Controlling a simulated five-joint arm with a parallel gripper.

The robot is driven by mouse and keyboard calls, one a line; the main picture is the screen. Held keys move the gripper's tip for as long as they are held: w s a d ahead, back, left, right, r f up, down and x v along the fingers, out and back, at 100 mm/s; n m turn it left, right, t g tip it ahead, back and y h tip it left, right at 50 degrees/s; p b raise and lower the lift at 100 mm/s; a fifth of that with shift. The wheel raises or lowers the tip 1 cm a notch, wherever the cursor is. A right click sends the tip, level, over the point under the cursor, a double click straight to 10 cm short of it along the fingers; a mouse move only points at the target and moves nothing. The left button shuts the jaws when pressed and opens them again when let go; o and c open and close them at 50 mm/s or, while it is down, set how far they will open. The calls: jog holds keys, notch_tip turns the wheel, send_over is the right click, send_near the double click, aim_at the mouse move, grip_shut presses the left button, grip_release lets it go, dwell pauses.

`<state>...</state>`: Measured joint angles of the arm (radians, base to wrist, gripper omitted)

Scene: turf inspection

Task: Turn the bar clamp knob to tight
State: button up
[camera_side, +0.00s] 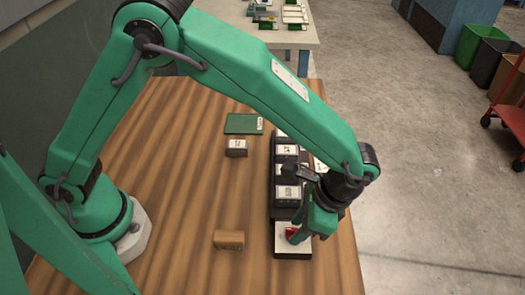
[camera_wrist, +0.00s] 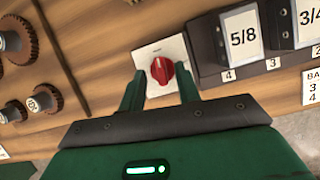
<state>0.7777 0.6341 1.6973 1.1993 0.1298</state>
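The red knob (camera_wrist: 162,71) sits on a white square plate (camera_wrist: 148,54); in the wrist view its pointer ridge runs roughly up and down the picture. The plate carries small dark markings that are too small to read. My gripper (camera_wrist: 160,82) is open, with one green finger on each side of the knob's near part and a gap visible to each. In the side view my gripper (camera_side: 300,231) is low over the white plate (camera_side: 293,252), and the red knob (camera_side: 291,232) shows partly behind a finger.
A black rack (camera_side: 274,185) with labelled compartments adjoins the plate; a 5/8 label (camera_wrist: 243,36) shows in the wrist view. The table between is clear.

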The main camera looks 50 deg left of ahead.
aim_at(294, 230)
jog(key=shift+r, duration=0.15)
jog(key=v, duration=0.7)
jog(key=shift+r, duration=0.25)
jog(key=shift+o, duration=0.5)
jog(key=shift+w+d, duration=0.1)
jog(key=o, duration=0.4)
jog(key=shift+c, duration=0.2)
jog(key=n, duration=0.4)
jog(key=s+a+n+t+h, duration=0.1)
jog(key=n, duration=0.3)
jog(key=a+n+t+h, duration=0.1)
jog(key=n, duration=0.3)
jog(key=shift+s+r+n, duration=0.15)
jog(key=shift+s+n, duration=0.25)
jog(key=n, duration=0.3)
jog(key=s+a+n+t+h, duration=0.1)
jog(key=n, duration=0.1)
